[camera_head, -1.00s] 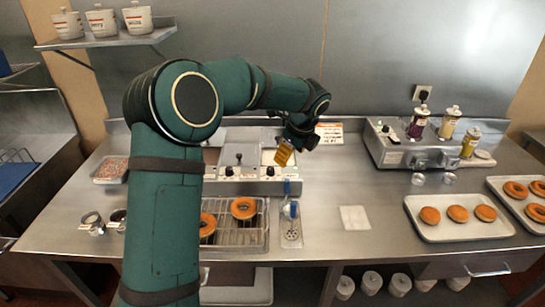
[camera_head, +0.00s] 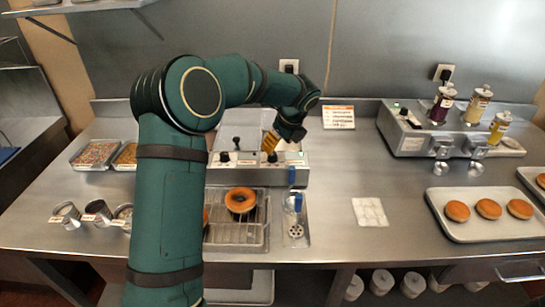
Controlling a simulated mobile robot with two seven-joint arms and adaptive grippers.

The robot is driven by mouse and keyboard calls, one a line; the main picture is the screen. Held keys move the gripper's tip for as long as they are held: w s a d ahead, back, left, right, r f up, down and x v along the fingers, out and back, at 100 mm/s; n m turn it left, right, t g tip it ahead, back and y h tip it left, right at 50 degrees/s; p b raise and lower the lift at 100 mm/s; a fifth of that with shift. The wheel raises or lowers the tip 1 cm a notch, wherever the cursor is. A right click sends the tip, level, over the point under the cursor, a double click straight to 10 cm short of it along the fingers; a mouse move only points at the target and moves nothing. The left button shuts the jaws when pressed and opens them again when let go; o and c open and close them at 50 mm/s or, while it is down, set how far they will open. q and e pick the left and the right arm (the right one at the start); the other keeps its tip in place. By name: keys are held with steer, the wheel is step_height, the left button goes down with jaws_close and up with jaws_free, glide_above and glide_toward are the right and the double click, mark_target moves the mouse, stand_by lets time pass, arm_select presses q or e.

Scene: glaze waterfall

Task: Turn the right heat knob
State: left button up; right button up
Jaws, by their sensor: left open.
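A steel machine with heat knobs on its front panel (camera_head: 240,173) stands at the back middle of the counter. A black left knob (camera_head: 224,157) shows on the panel, and a black right knob (camera_head: 272,157) shows just below my left gripper. I cannot tell whether the fingers touch the knob. My right gripper is not in view.
A wire rack with an orange doughnut (camera_head: 240,200) lies in front of the machine. Blue-handled tools (camera_head: 298,204) lie in a narrow tray beside it. A bottle dispenser (camera_head: 410,138) and a doughnut tray (camera_head: 470,229) stand at right. Metal cups (camera_head: 67,214) stand at left.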

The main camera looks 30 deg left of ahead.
mark_target(273, 154)
arm_select(q)
steer(key=b+x, duration=0.1)
steer(key=x, duration=0.5)
steer(key=shift+f, duration=0.15)
jaws_close()
